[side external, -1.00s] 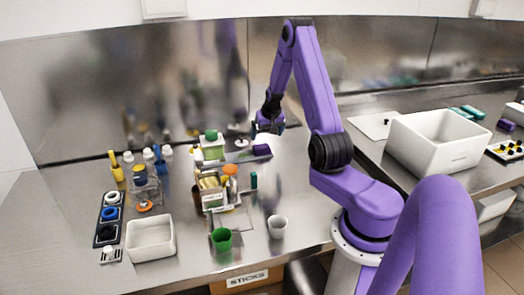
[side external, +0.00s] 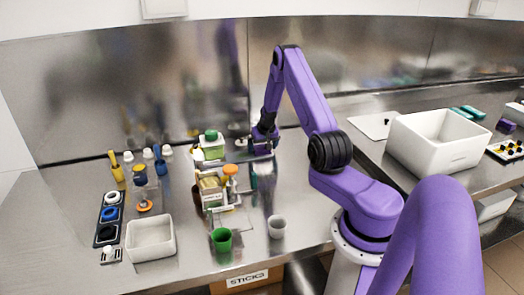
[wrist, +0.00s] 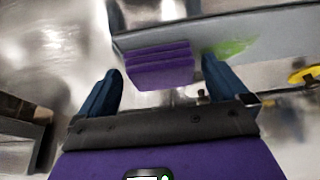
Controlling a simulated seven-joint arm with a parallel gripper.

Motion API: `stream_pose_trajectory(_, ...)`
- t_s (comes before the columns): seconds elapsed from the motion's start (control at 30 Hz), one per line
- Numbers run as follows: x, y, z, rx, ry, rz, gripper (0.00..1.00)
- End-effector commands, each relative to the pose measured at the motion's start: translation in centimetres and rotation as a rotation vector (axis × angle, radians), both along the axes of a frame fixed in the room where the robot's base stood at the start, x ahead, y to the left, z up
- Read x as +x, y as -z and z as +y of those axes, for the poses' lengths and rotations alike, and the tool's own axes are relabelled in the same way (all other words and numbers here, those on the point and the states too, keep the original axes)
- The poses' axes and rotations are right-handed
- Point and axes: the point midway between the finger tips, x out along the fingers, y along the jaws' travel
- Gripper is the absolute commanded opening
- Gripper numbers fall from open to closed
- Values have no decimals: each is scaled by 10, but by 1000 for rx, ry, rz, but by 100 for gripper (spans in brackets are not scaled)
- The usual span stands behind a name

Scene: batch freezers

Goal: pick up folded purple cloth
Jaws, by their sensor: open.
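The folded purple cloth (wrist: 160,66) shows in the wrist view as several stacked layers, lying on the edge of a grey tray or shelf. My gripper (wrist: 160,72) is open, with one blue finger to the left of the cloth and the other to its right. The cloth lies between the fingertips in the picture; I cannot tell how far below them it is. In the side external view my gripper (side external: 264,146) is low over the back of the counter and hides most or all of the cloth.
A rack with bottles (side external: 212,150) stands just left of my gripper. A green cup (side external: 222,240) and a grey cup (side external: 277,227) stand in front. A white bin (side external: 150,238) is at left, a larger white bin (side external: 440,140) at right. The steel wall is close behind.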

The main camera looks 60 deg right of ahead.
Motion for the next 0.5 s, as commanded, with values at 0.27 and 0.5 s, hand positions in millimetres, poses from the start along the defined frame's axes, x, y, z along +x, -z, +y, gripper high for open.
stream_pose_trajectory(0.27,0,0,0,-1,0,-1,87)
stream_pose_trajectory(0.5,0,0,0,-1,0,-1,50)
